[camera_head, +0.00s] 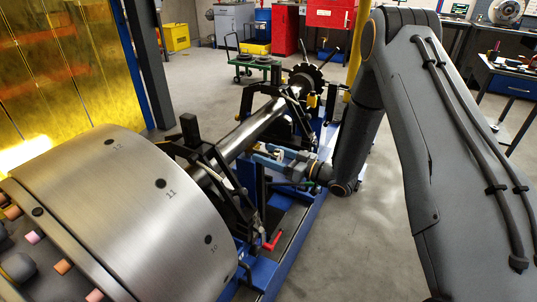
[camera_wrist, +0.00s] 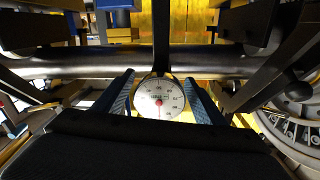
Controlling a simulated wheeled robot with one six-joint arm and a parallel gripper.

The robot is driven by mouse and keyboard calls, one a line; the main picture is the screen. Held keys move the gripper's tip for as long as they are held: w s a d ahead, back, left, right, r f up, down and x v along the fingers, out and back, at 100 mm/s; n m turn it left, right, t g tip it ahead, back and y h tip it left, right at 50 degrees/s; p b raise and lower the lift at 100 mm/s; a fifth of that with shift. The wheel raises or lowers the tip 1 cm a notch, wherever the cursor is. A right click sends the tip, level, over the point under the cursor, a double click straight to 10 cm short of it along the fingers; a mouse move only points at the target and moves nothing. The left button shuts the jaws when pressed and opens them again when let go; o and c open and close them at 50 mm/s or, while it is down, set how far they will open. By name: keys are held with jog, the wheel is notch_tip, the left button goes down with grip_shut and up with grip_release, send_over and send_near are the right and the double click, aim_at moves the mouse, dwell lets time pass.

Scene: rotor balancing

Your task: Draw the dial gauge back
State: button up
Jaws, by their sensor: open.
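The dial gauge (camera_wrist: 160,98) has a round white face with a red centre and faces me in the wrist view. A dark upright stem rises behind it, in front of the steel rotor shaft (camera_wrist: 75,68). My gripper (camera_wrist: 158,84) is open, with one blue finger on each side of the gauge; narrow gaps seem to show between fingers and dial. In the head view my gripper (camera_head: 268,154) reaches in beside the shaft (camera_head: 257,126) from the right. The gauge is too small to make out clearly there.
A large steel rotor drum (camera_head: 125,215) with numbered holes fills the left foreground. Black support stands (camera_head: 210,160) hold the shaft on a blue machine bed (camera_head: 290,240). A red handle (camera_head: 272,241) sticks out near the bed's front.

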aim_at(280, 159)
jog(key=v, duration=0.7)
jog(key=shift+d, duration=0.2)
jog(key=shift+s+f, duration=0.1)
